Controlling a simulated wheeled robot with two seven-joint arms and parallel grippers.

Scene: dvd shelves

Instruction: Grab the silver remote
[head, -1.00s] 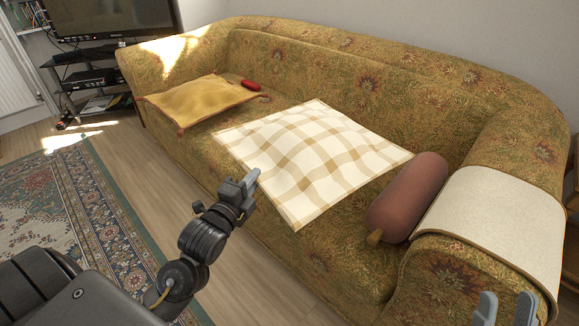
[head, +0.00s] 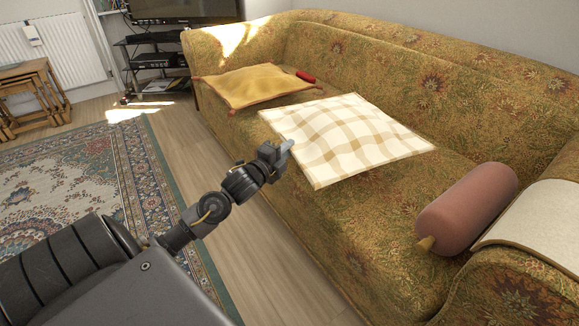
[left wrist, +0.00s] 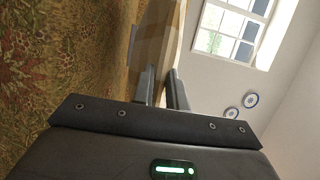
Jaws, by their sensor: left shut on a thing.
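No silver remote shows in either view. My left gripper (head: 287,147) is shut on the near left edge of a cream and tan checked cushion (head: 350,130) at the sofa's front. In the left wrist view the two fingers (left wrist: 160,92) pinch the checked cushion (left wrist: 158,45) edge-on. I cannot tell whether the cushion is lifted off the seat. What lies under or behind it is hidden. My right gripper is not in view.
The patterned sofa (head: 370,215) also bears a yellow cushion (head: 245,87), a small red thing (head: 306,77) and a brown-pink bolster (head: 468,207). A TV stand (head: 152,62) and nesting tables (head: 30,85) stand at the back left. Wood floor and a rug (head: 95,185) lie left of the sofa.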

